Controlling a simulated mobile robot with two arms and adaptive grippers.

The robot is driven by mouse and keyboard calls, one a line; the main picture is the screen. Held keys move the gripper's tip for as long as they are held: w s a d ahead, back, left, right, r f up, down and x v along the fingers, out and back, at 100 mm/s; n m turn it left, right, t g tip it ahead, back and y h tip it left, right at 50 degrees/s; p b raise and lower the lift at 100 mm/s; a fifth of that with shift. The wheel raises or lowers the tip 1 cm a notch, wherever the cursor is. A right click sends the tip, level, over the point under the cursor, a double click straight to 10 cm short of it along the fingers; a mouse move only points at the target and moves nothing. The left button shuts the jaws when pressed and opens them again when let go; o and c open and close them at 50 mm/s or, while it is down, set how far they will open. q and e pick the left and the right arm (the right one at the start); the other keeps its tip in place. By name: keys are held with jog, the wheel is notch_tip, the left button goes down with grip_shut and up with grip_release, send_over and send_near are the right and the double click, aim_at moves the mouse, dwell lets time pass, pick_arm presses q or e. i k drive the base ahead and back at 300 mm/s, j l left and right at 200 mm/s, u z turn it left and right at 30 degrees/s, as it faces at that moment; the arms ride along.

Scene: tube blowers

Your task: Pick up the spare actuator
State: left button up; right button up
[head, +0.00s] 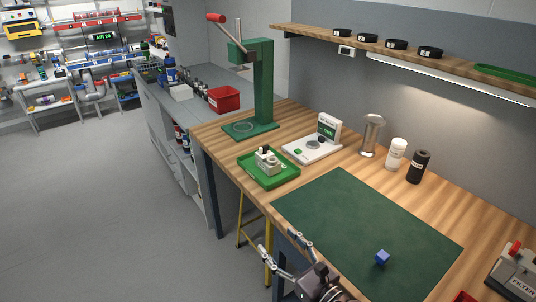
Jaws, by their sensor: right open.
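The frame does not label the spare actuator, so I cannot tell for sure which object it is. A small blue block (382,257) lies on the dark green mat (345,205), toward its front right. A pale grey part with a dark top (267,161) sits in a green tray (246,172) at the bench's left front edge. My right gripper (279,242) is at the bottom, open and empty, its fingers apart near the bench's front edge. It is left of the blue block and apart from it. My left gripper is not in view.
A green press (263,85) with a red-handled lever stands behind the tray. A white device (329,127), a metal cylinder (373,134), a white bottle (396,153) and a black bottle (418,166) line the back. A grey unit (513,272) is at right. Most of the mat is clear.

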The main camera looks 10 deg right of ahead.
aim_at(269, 163)
jog(key=i+l, duration=0.15)
jog(key=i, duration=0.2)
jog(key=i+l, duration=0.15)
jog(key=i, duration=0.25)
jog(key=i+l, duration=0.15)
jog(key=i, duration=0.2)
